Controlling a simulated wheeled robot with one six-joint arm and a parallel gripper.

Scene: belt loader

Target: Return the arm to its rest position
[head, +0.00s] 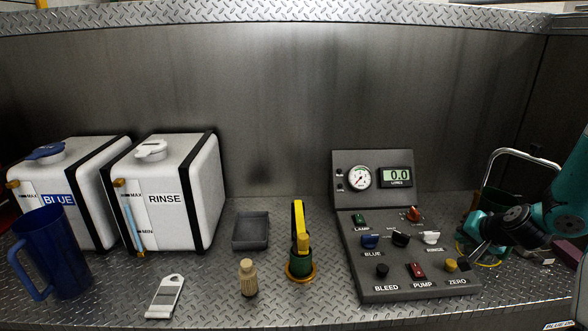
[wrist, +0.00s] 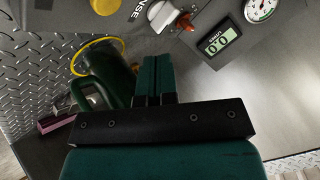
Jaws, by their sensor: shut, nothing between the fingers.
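My gripper (wrist: 153,80) shows in the wrist view with its two teal fingers together and nothing between them. In the head view my teal arm comes in from the right edge, and the gripper (head: 474,224) hangs beside the right side of the control panel (head: 350,212). The gripper is partly hidden there by my dark wrist joint. I cannot tell whether it touches anything. The panel's display (head: 397,177) reads 0.0, and it also shows in the wrist view (wrist: 219,39).
A green container with a yellow rim (wrist: 100,83) stands close to my gripper. A pinkish block (wrist: 57,122) lies nearby. BLUE (head: 88,160) and RINSE (head: 190,178) tanks, a blue jug (head: 55,260), a grey tray (head: 251,246) and a yellow-handled tool (head: 299,225) stand left.

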